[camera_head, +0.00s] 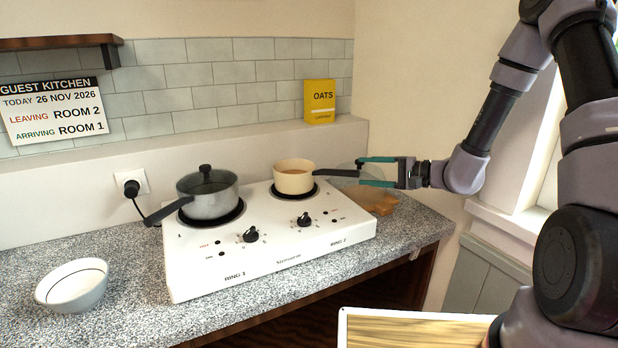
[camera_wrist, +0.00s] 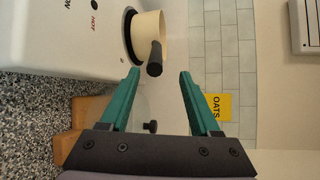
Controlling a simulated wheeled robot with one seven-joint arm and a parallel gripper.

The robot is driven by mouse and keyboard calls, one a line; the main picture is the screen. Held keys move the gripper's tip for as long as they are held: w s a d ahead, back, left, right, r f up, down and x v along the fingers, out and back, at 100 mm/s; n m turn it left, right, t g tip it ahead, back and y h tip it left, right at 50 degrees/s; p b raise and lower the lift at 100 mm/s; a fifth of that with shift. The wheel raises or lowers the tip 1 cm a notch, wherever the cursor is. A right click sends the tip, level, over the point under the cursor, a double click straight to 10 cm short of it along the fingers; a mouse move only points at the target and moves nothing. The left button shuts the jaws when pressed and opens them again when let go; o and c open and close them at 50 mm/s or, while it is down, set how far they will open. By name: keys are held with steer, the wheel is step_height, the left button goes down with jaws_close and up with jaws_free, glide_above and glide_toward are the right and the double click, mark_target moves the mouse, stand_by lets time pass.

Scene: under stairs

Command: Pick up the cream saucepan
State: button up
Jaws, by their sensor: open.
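The cream saucepan (camera_head: 293,179) stands on the right ring of the white two-ring hob (camera_head: 205,273). Its dark handle points right, toward my gripper (camera_head: 364,171). My gripper has teal fingers and is open at the handle's end. In the wrist view the cream saucepan (camera_wrist: 149,28) is at the top, with its dark handle end just beyond and between the open fingertips of my gripper (camera_wrist: 160,72). Nothing is held. I cannot tell whether a finger touches the handle.
A grey lidded pot (camera_head: 208,197) stands on the left ring. A white bowl (camera_head: 72,286) sits on the speckled counter at left. A wooden board (camera_head: 380,201) and a clear, partly hidden lid-like thing lie below my gripper. A yellow oats box (camera_head: 319,102) stands on the ledge behind.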

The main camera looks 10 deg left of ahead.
glide_toward(326, 171)
steer(key=shift+w+a+f, duration=0.25)
steer(key=shift+w+a, duration=0.6)
steer(key=shift+w, duration=0.3)
steer(key=shift+s+f+x, duration=0.1)
steer(key=shift+f+x, duration=0.05)
steer(key=shift+x, duration=1.2)
steer(key=shift+s+f+x, duration=0.1)
steer(key=shift+f+x, duration=0.05)
steer(key=shift+x, duration=1.25)
jaws_close()
steer(key=shift+r, duration=0.1)
